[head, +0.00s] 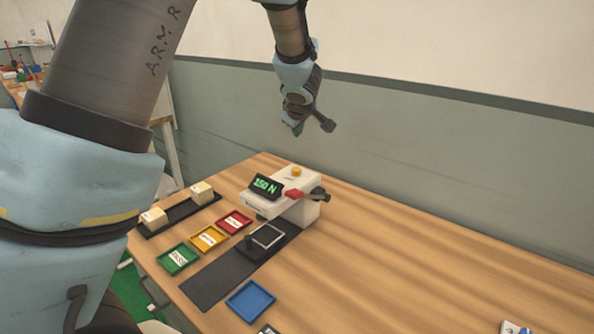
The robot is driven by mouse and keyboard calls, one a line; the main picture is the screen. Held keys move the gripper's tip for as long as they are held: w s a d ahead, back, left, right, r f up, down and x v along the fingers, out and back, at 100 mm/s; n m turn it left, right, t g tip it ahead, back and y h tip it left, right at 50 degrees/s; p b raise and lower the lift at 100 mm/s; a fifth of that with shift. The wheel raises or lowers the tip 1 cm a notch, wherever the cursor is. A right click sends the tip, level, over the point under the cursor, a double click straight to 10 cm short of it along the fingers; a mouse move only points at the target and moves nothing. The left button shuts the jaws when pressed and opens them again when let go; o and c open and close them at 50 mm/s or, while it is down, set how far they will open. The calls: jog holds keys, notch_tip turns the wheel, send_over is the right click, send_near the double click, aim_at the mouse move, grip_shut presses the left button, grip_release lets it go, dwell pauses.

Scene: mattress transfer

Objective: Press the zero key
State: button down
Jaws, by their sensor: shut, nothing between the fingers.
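A white test machine (312,208) stands on the wooden table. Its tilted black display (265,186) shows green characters that look like "150 N". A round yellow button (297,171) sits on its top, and a red part (294,194) shows at its front right. I cannot read which of these is the zero key. My gripper (297,129) is shut and empty, pointing down above and behind the machine, apart from it. Its fingertips are small and partly hidden by the wrist.
Red (234,221), yellow (208,238), green (178,259) and blue (251,301) trays lie on the table (400,270). A black rack (180,213) holds two cream blocks. A dark mat (222,281) runs before the machine. The table's right side is mostly clear; a wall stands behind.

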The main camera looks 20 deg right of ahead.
jog(key=b, duration=0.9)
send_near(297, 168)
jog(key=shift+w+d+f, duration=0.3)
jog(key=shift+w+f, duration=0.15)
jog(key=shift+w, duration=0.4)
jog(key=shift+w+d+f, duration=0.35)
jog(key=shift+w+f, duration=0.1)
jog(key=shift+w, duration=0.4)
jog(key=shift+w+d+f, duration=0.3)
jog(key=shift+w+f, duration=0.2)
jog(key=shift+w, duration=0.3)
jog(key=shift+f, duration=0.1)
jog(key=shift+f, duration=0.35)
jog(key=shift+f+b, duration=0.75)
jog(key=shift+f, duration=0.1)
jog(key=shift+r, duration=0.1)
jog(key=shift+r+p, duration=1.2)
jog(key=shift+p, duration=0.25)
jog(key=shift+r, duration=0.15)
notch_tip(297, 168, up, 5)
jog(key=p, duration=0.5)
jog(key=shift+p, duration=0.3)
